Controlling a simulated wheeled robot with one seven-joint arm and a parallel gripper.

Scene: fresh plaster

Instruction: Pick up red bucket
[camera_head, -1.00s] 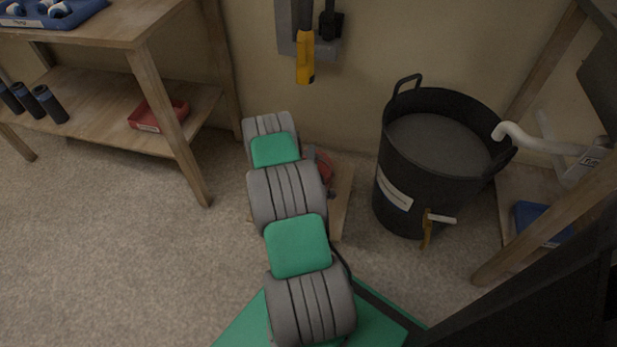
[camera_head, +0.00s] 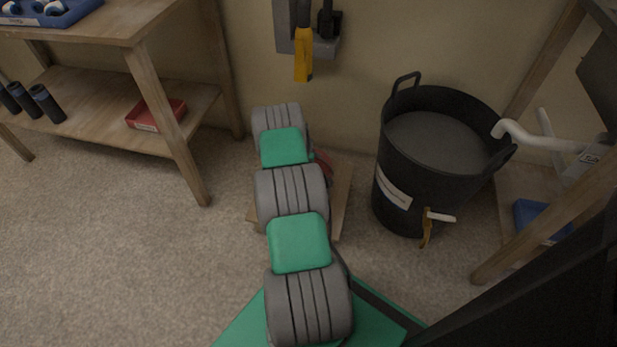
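A red object (camera_head: 323,167), perhaps the red bucket, shows only as a small piece past the right side of my arm. It is on or above a low wooden board (camera_head: 341,196) on the floor by the wall. My grey and green arm hides most of it, so I cannot tell its full shape. My gripper is hidden behind the far end of my arm, so its opening and any contact with the red object cannot be seen.
A large black tub (camera_head: 396,151) with grey contents stands right of my arm. A wooden shelf unit (camera_head: 92,96) with a red tray (camera_head: 157,115) is at left. A yellow-handled tool (camera_head: 303,68) hangs on the wall. Floor at left is clear.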

